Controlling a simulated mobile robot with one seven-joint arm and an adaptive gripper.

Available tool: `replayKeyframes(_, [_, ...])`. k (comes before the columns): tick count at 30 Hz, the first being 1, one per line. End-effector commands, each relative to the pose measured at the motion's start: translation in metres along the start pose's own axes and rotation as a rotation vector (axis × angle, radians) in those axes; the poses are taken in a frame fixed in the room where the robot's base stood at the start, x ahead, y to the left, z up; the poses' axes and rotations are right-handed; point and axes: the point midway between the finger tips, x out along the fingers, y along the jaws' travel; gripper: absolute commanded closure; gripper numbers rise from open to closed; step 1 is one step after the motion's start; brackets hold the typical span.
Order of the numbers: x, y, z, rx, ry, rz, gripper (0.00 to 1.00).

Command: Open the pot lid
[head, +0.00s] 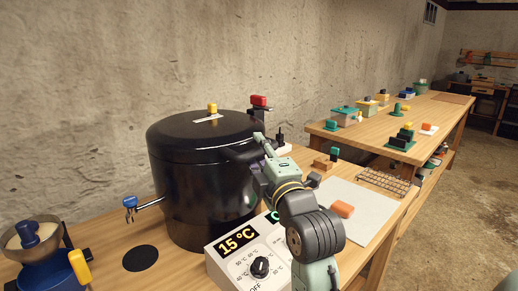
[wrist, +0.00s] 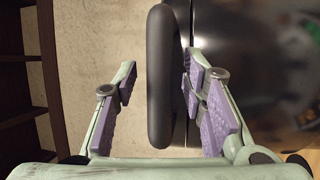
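A large black pot (head: 200,185) stands on the wooden bench, with its glossy black lid (head: 185,128) on top. The lid carries a small yellow knob (head: 212,109) and a pale label. My gripper (head: 259,150) is at the pot's right side, near the rim. In the wrist view my gripper (wrist: 158,78) is open, with its purple-padded fingers on either side of a dark rounded handle (wrist: 160,110). A gap shows between the left finger and the handle; the right finger is close to it, and I cannot tell if they touch.
A control box (head: 235,250) reading 15 °C stands in front of the pot. A blue-handled tap (head: 130,203) sticks out at the pot's left. A red knob (head: 259,101) rises behind the lid. A white mat (head: 365,205) lies to the right.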

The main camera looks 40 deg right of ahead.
Motion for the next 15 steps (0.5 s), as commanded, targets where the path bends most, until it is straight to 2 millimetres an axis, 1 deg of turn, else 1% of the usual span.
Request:
replayKeyframes(5, [0.0001, -0.0002, 0.0000, 0.000, 0.000, 0.000, 0.62])
replayKeyframes(6, [0.0000, -0.0002, 0.0000, 0.000, 0.000, 0.000, 0.63])
replayKeyframes(15, [-0.0002, -0.0001, 0.0000, 0.000, 0.000, 0.000, 0.83])
